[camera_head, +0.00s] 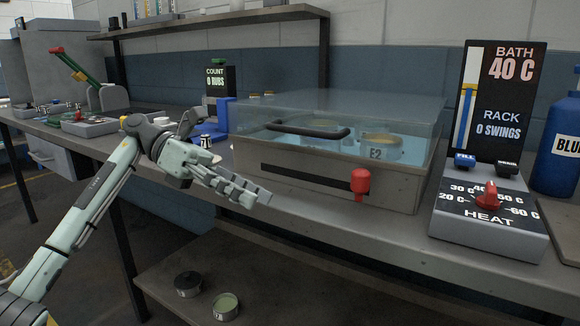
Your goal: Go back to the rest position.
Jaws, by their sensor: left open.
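My left arm comes in from the lower left, and its gripper (262,194) hangs in front of the bench's front edge, before the water bath. Its fingers are open and nothing shows between them. The water bath (340,182) is a grey box with a clear lid, a black handle and a red knob on its front. The lid looks closed. Water and pots, one marked E2 (376,152), show through it. My right gripper is not in view.
The bench (390,235) runs across the view. A heat control (490,215) with a 40 C display stands at the right beside a blue bottle (560,140). A rub counter (217,80) stands behind my gripper. Two small pots (225,306) sit on the lower shelf.

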